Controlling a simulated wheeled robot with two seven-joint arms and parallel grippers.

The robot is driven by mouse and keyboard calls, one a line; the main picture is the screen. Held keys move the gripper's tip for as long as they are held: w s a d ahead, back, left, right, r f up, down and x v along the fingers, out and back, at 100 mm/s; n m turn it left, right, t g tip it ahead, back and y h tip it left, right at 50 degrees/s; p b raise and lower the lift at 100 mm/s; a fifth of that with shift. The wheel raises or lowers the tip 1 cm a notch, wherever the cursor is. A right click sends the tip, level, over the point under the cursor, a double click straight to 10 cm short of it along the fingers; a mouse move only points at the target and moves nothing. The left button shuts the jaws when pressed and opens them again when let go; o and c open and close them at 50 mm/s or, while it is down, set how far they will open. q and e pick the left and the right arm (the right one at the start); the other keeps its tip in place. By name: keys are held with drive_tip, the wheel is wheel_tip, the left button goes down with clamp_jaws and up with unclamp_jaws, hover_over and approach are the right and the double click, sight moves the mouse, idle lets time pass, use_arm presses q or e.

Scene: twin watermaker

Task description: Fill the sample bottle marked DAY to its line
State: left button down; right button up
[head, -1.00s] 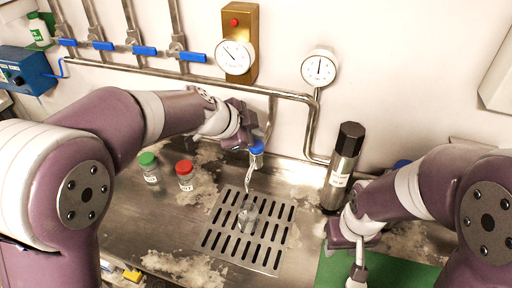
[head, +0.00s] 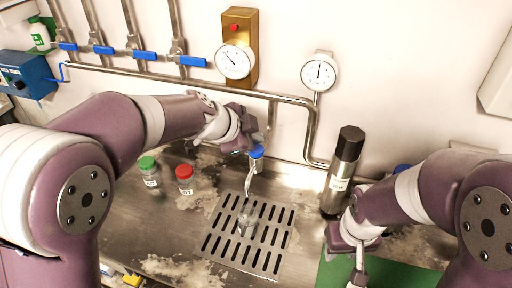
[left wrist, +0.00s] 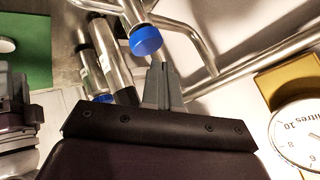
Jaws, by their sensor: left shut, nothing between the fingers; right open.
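A clear open bottle (head: 247,217) stands on the drain grate, under the tap with the blue knob (head: 257,151). A stream of water runs from the tap down to it; the fill level and line are too small to read. My left gripper (head: 246,143) is shut and empty, close beside the knob. In the left wrist view, its closed fingers (left wrist: 159,75) lie just below the blue knob (left wrist: 145,40); I cannot tell if they touch. My right gripper (head: 356,250) is open at lower right, over a green mat, its fingers partly hidden.
A green-capped bottle (head: 149,172) and a red-capped bottle (head: 185,179) stand left of the grate (head: 225,247); their labels are too small to read surely. A tall black-topped cylinder (head: 343,170) stands right. Pipes and gauges line the wall. The green mat (head: 400,272) lies at lower right.

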use_arm(q)
drive_tip(key=shift+f, duration=0.1)
idle(0.8)
drive_tip(key=shift+f+b, duration=0.35)
drive_tip(key=shift+b, duration=0.45)
drive_tip(key=shift+f+b, duration=0.55)
drive_tip(key=shift+b, duration=0.25)
idle(5.5)
